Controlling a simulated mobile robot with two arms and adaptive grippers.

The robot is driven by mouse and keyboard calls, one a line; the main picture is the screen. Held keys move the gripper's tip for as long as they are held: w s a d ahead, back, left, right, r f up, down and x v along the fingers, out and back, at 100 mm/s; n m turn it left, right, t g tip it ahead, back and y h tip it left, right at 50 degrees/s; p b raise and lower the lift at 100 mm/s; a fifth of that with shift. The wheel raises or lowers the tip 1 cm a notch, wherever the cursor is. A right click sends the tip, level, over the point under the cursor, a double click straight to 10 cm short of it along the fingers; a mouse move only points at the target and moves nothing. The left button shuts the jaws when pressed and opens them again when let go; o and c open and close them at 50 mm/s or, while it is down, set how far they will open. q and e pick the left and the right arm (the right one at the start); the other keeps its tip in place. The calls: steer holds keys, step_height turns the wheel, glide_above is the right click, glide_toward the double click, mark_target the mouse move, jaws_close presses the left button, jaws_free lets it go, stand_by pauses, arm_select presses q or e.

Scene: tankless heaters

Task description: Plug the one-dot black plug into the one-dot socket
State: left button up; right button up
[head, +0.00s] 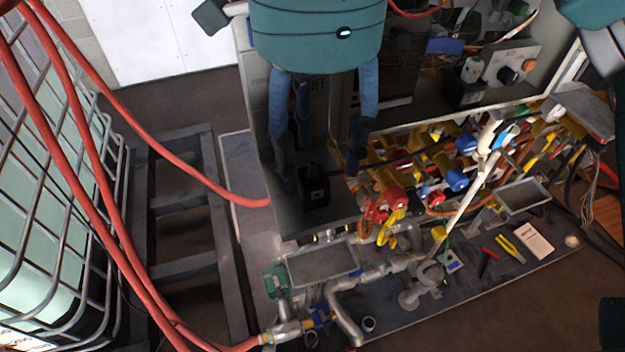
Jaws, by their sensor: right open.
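A small black boxy item (314,187) shows between and behind the fingertips, in front of a dark grey surface. I cannot tell whether it is the plug or a socket, or whether the fingers touch it. No dot marks can be made out anywhere. My left gripper is not in view.
Red hoses (92,170) sweep down the left, past a caged tank (45,200). Grey pipes (345,322) and yellow, red and blue valves (385,205) crowd the centre right. A white panel with knobs (512,62) stands upper right. Pliers (511,248) lie on the dark base.

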mark_target(315, 175)
step_height(315, 175, down, 4)
steer(key=shift+f+p, duration=0.2)
steer(key=shift+p, duration=0.6)
steer(key=shift+f, duration=0.5)
steer(key=c, duration=1.1)
